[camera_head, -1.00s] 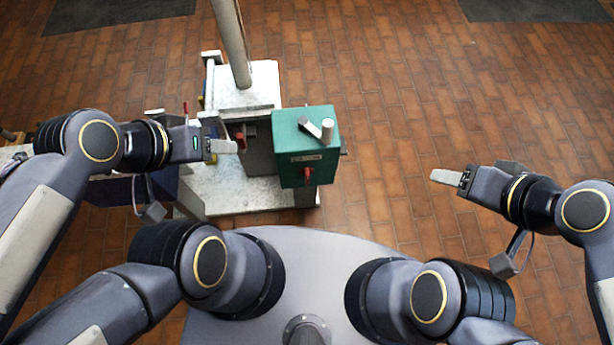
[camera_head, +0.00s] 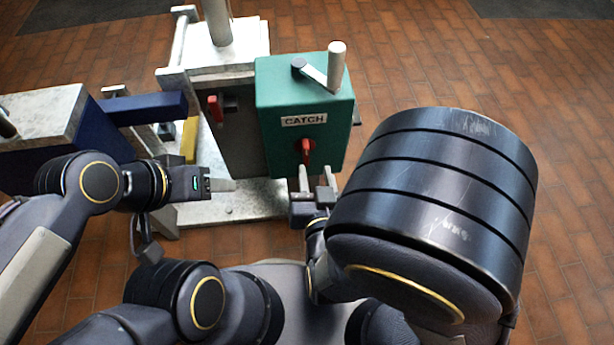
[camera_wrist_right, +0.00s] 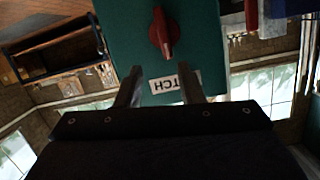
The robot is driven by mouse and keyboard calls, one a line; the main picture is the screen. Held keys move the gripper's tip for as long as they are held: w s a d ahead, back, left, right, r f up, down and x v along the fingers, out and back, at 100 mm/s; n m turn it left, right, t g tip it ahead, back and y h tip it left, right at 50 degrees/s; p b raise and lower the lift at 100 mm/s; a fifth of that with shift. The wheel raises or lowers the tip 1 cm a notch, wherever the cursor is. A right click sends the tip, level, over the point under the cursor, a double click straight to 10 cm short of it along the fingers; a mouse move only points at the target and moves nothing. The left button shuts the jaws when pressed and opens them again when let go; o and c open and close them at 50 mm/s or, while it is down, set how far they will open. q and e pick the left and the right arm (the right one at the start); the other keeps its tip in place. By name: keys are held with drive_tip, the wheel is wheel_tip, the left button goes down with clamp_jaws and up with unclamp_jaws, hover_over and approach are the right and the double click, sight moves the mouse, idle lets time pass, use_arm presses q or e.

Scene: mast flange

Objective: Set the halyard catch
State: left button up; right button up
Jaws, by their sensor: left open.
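The green winch box (camera_head: 275,100) has a "CATCH" label (camera_head: 304,120), a crank with a pale handle (camera_head: 337,66) on top and a red catch knob (camera_head: 307,150) on its front. My right gripper (camera_head: 315,172) is open just in front of and below the red knob, apart from it. In the right wrist view the red knob (camera_wrist_right: 164,32) is beyond the two spread fingertips (camera_wrist_right: 160,78), with nothing between them. The label (camera_wrist_right: 174,84) there is upside down and partly hidden. My left gripper (camera_head: 228,185) is open and empty, left of the box over the pale base.
A pale mast (camera_head: 216,20) rises from the grey stand (camera_head: 215,60). A second red lever (camera_head: 215,108) sits on the stand, left of the box. A blue beam (camera_head: 145,108) and a yellow part (camera_head: 189,138) are further left. Brick floor (camera_head: 420,60) to the right is clear.

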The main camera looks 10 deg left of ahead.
sight(306, 152)
drive_tip(key=w+a+t, duration=0.1)
drive_tip(key=w, duration=0.1)
drive_tip(key=w+f+n+t+b, duration=0.1)
drive_tip(key=w+a+n+y+b, duration=0.1)
drive_tip(key=w, duration=0.1)
drive_tip(key=shift+w+a+f+t, duration=0.2)
drive_tip(key=shift+w+a+t, duration=0.1)
drive_tip(key=shift+w+t, duration=0.1)
use_arm(q)
wheel_tip(306, 152, down, 4)
drive_tip(key=shift+f, duration=0.1)
use_arm(e)
drive_tip(key=shift+s, duration=0.1)
drive_tip(key=shift+c, duration=0.3)
clamp_jaws()
